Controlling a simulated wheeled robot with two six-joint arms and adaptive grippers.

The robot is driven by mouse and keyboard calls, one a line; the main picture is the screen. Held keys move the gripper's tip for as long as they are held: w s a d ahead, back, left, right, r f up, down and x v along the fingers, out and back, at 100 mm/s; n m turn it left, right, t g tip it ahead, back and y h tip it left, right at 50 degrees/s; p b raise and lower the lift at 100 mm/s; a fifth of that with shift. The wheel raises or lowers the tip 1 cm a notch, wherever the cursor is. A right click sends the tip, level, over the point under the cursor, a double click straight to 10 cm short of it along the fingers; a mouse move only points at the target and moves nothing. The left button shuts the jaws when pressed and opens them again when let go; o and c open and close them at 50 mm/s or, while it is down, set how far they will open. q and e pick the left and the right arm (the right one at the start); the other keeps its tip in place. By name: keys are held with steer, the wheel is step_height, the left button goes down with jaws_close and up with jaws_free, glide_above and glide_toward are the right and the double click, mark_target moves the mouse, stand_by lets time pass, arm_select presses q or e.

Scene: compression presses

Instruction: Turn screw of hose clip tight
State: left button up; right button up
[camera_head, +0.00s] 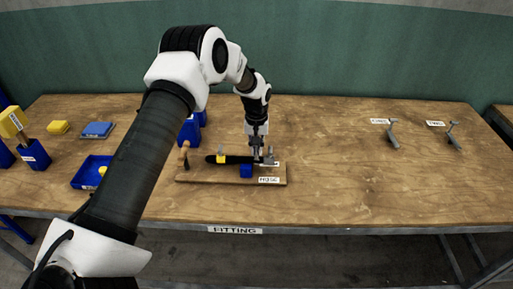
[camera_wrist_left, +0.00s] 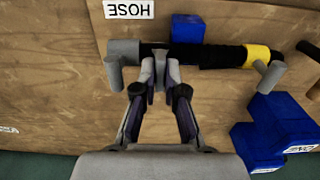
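A black hose (camera_head: 234,159) lies across a wooden board and shows in the left wrist view (camera_wrist_left: 221,56). A yellow band (camera_wrist_left: 257,56) wraps the hose, with a grey stub (camera_wrist_left: 268,76) standing out of it; the band also shows in the head view (camera_head: 221,159). A grey fitting with a stub (camera_wrist_left: 122,55) is at the hose's other end. My left gripper (camera_wrist_left: 161,76) points down at the hose near this fitting, away from the yellow band. Its fingertips are close together with a narrow grey part between them. I cannot tell whether they grip it. My right gripper is out of view.
A blue block (camera_head: 246,171) is beside the hose on the board (camera_head: 212,177). Blue containers (camera_head: 190,131) stand behind. Two grey tools (camera_head: 393,140) (camera_head: 454,141) are at the right. The table's right middle is clear.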

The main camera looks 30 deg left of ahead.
mark_target(256, 148)
arm_select(q)
steer(key=o, duration=0.4)
step_height(256, 148, up, 12)
stand_by(0.3)
stand_by(0.4)
